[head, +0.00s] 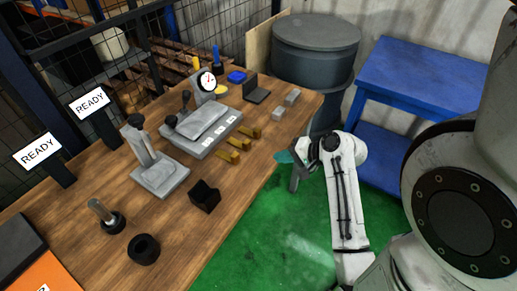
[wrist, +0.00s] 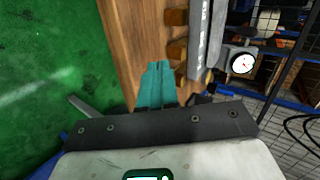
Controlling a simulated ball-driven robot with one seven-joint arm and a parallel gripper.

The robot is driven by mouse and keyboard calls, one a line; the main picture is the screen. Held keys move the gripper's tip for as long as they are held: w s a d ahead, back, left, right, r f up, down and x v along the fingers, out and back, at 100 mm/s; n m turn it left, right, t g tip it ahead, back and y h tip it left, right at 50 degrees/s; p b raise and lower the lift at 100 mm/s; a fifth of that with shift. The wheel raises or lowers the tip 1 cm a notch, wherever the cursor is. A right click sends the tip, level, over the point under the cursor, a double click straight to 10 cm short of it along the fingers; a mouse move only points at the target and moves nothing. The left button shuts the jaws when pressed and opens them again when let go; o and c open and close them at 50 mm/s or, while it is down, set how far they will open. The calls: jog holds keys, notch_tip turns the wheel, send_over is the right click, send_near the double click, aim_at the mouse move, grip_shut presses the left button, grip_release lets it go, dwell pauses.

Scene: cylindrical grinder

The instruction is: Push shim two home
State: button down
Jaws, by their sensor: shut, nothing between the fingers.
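Three brass-coloured shims stick out from the front of a grey block (head: 205,137): a near one (head: 227,156), a middle one (head: 240,144) and a far one (head: 251,132). White labels sit above them, too small to read, so I cannot tell which is shim two by number. All three stick out by a similar amount. The wrist view shows shims at the top (wrist: 176,18) and below it (wrist: 177,49). My gripper (head: 284,157), with teal fingers, is shut and empty near the table's front edge, apart from the shims. Its fingers (wrist: 157,78) show in the wrist view.
A black open holder (head: 204,195) and a black ring (head: 144,249) stand on the wooden table (head: 185,230). A dial gauge (head: 207,81) stands behind the block. Small grey blocks (head: 285,106) lie to the right. A blue table (head: 415,80) stands beyond my arm.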

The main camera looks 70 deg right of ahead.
jog(key=shift+s+d+r+m+t+h, duration=0.2)
jog(key=shift+s+d+r+m+h, duration=0.15)
jog(key=shift+s+d, duration=0.25)
jog(key=shift+s+d+r+m+t+h, duration=0.25)
jog(key=shift+s+d+m, duration=0.2)
jog(key=shift+d, duration=0.2)
jog(key=shift+f, duration=0.1)
send_near(249, 145)
jog(key=shift+w+d+f+p, duration=0.1)
jog(key=shift+w+f+p, duration=0.05)
jog(key=shift+f, duration=0.45)
jog(key=shift+w+d+f+p, duration=0.1)
jog(key=shift+w+f+p, duration=0.05)
jog(key=shift+f, duration=0.45)
jog(key=w, duration=0.3)
jog(key=shift+w+d+f+p, duration=0.2)
jog(key=shift+d+p, duration=0.2)
jog(key=shift+w+d+f, duration=0.1)
jog(key=shift+w, duration=0.55)
jog(key=shift+w+d, duration=0.2)
jog(key=shift+w, duration=0.65)
jog(key=shift+w+d, duration=0.2)
jog(key=shift+w, duration=0.6)
jog(key=shift+w+d, duration=0.2)
jog(key=shift+w, duration=0.65)
